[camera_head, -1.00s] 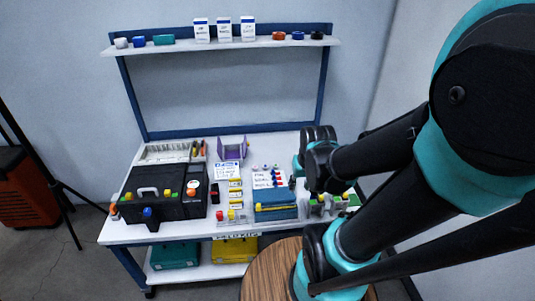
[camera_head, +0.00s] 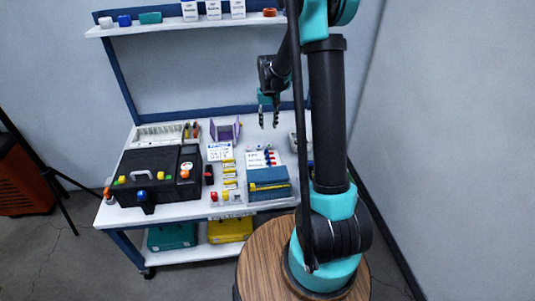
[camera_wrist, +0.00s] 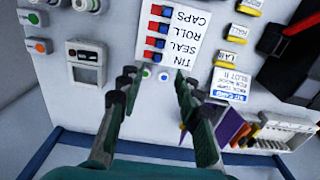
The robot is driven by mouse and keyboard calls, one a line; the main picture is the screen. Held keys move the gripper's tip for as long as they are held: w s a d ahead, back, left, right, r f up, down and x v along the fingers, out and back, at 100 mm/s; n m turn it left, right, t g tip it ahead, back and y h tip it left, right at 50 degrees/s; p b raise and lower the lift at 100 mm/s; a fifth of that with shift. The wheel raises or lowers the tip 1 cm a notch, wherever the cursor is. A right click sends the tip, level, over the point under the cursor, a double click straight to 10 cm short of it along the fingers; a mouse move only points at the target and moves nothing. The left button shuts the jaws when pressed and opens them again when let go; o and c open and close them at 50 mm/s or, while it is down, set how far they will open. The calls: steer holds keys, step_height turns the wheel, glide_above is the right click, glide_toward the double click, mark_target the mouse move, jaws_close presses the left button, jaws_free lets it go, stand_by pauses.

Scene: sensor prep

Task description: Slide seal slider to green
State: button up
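A white label panel (camera_wrist: 176,35) lies upside down in the wrist view, with lines reading CAPS, ROLL, SEAL and TIN. It also shows in the head view (camera_head: 257,161). Beside each line is a small red-and-blue piece; the one by SEAL (camera_wrist: 154,42) is third from the top. I cannot make out a green mark on its track. My gripper (camera_wrist: 154,80) is open and empty, its fingertips apart below the TIN line. In the head view my gripper (camera_head: 268,112) hangs above the back of the table, apart from the panel.
Round white pieces with green (camera_wrist: 147,72) and blue (camera_wrist: 163,76) centres sit between my fingertips in the picture. A purple holder (camera_wrist: 230,127) is right of my gripper. A grey switch box (camera_wrist: 86,58) is at left. A black case (camera_head: 155,178) stands left on the table.

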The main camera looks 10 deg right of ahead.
mark_target(268, 155)
steer(key=f, duration=1.2)
steer(key=w+f, duration=0.1)
steer(key=f, duration=0.5)
steer(key=shift+a, duration=0.1)
steer(key=shift+c, duration=0.2)
jaws_close()
